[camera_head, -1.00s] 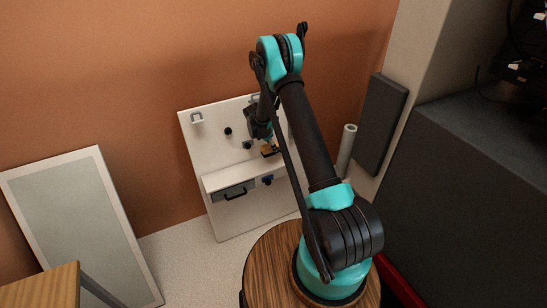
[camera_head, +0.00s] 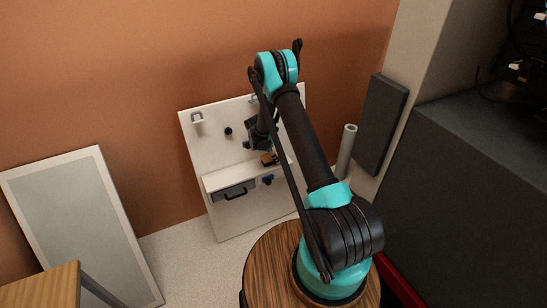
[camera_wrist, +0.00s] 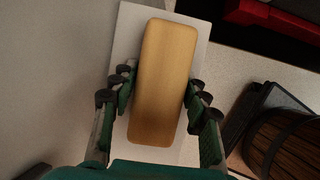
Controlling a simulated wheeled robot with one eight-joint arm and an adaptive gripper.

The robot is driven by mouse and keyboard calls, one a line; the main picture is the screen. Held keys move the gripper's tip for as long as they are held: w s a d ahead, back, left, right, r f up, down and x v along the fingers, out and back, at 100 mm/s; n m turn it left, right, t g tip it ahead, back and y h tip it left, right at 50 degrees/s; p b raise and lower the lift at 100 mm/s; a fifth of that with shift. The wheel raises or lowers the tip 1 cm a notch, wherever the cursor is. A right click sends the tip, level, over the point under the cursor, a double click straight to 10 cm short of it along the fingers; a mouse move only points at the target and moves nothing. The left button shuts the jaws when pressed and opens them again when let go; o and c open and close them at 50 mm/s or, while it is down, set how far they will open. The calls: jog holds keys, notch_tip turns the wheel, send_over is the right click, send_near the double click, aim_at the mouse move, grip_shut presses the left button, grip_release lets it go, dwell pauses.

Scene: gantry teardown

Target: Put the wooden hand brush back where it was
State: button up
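The wooden hand brush (camera_wrist: 163,85) shows in the wrist view as a tan, rounded block lying lengthwise between the fingers of my gripper (camera_wrist: 162,88). The fingertips sit close against both long sides, shut on it. Behind it is a white shelf surface (camera_wrist: 121,43). In the head view the brush (camera_head: 267,160) is a small tan and dark shape at the shelf (camera_head: 215,179) of the white board, below my gripper (camera_head: 266,149). Whether its underside touches the shelf is hidden.
A pale roll (camera_head: 347,150) and dark panel (camera_head: 381,123) stand to the right. A framed panel (camera_head: 80,215) leans at left.

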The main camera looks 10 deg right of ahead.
jog(key=shift+o, duration=1.3)
jog(key=shift+r, duration=0.1)
jog(key=v, duration=1.2)
jog(key=shift+d+r, duration=0.1)
jog(key=shift+d, duration=0.05)
jog(key=s+d+r+m+t+y, duration=0.1)
jog(key=s+d+r+m, duration=0.3)
jog(key=s+r, duration=0.45)
jog(key=s+d+r+m+y, duration=0.1)
jog(key=s+d+r+m, duration=0.1)
jog(key=s+r+m, duration=0.55)
jog(key=s+d+r+m+t+y, duration=0.1)
jog(key=s+m, duration=0.9)
jog(key=s, duration=1.4)
jog(key=shift+d+r+t+y, duration=0.4)
jog(key=shift+d+r+y, duration=0.2)
jog(key=shift+y, duration=0.1)
